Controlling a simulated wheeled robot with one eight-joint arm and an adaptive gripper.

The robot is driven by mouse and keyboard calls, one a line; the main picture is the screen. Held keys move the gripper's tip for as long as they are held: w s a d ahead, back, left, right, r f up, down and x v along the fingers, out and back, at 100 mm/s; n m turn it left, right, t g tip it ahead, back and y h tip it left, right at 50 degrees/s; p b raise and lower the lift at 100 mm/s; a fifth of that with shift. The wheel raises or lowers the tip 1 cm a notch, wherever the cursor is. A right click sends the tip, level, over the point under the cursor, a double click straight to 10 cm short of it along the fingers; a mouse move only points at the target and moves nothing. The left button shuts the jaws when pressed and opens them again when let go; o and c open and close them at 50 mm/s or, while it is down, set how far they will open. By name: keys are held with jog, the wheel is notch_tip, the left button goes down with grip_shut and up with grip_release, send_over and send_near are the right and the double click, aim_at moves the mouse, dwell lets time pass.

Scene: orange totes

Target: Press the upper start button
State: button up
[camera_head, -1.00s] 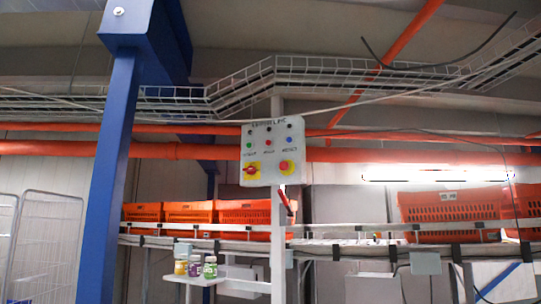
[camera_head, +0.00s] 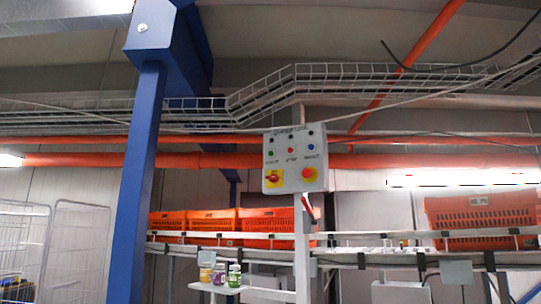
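The control panel (camera_head: 295,160) is a light grey box on a white post, a little right of the middle in the head view. It has a top row of dark round elements under a small label. Below is a row with a green button (camera_head: 271,153), a red button (camera_head: 291,151) and a blue button (camera_head: 311,147), each with small text beneath. At the bottom are a red rotary switch on a yellow plate (camera_head: 273,180) and a red round button on a yellow plate (camera_head: 309,174). My gripper is not in view.
A blue steel column (camera_head: 138,190) stands left of the panel. Orange totes (camera_head: 277,221) sit on a conveyor behind the post. A small white shelf (camera_head: 218,288) with several jars juts out low on the left of the post. Wire cages (camera_head: 78,255) stand far left.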

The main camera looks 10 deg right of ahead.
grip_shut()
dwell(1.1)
